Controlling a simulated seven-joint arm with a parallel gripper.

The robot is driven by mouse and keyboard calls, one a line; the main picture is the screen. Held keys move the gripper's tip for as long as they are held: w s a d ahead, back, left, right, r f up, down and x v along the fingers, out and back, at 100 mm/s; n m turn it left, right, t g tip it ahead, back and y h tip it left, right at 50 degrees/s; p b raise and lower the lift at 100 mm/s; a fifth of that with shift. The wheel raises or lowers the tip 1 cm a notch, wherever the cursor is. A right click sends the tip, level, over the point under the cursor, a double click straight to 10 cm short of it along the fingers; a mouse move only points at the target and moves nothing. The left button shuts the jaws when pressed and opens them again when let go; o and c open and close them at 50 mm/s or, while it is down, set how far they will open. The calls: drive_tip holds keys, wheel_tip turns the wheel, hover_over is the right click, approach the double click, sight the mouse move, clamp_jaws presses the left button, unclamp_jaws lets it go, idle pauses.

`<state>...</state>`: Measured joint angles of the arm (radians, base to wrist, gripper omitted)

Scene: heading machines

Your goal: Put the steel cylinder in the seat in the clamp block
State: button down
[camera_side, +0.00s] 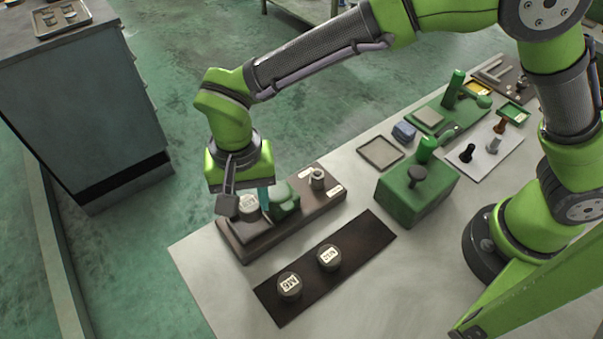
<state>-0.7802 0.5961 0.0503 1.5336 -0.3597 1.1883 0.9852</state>
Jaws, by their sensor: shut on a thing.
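My gripper (246,208) points down at the left end of the brown clamp block (318,207). It is shut on a steel cylinder (249,204) with a pale label on top, between a dark finger on the left and a teal one on the right. The cylinder's lower part is hidden, so I cannot tell whether it touches the block or is in a seat. A green clamp part (286,197) stands on the block just right of the gripper. A small metal cylindrical piece (317,178) stands at the block's right end.
Two labelled cylinders, one left (289,286) and one right (328,257), stand on a dark mat (365,238) in front of the block. A green box (420,200) with a dark knob, an empty tray (381,152) and other tools are to the right. The table's front left is bare.

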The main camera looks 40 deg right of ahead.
sight(245, 203)
drive_tip(key=shift+w+a, duration=0.2)
drive_tip(key=shift+w, duration=0.05)
drive_tip(key=shift+f, duration=1.75)
drive_tip(key=shift+f, duration=0.1)
drive_tip(key=c, duration=0.6)
unclamp_jaws()
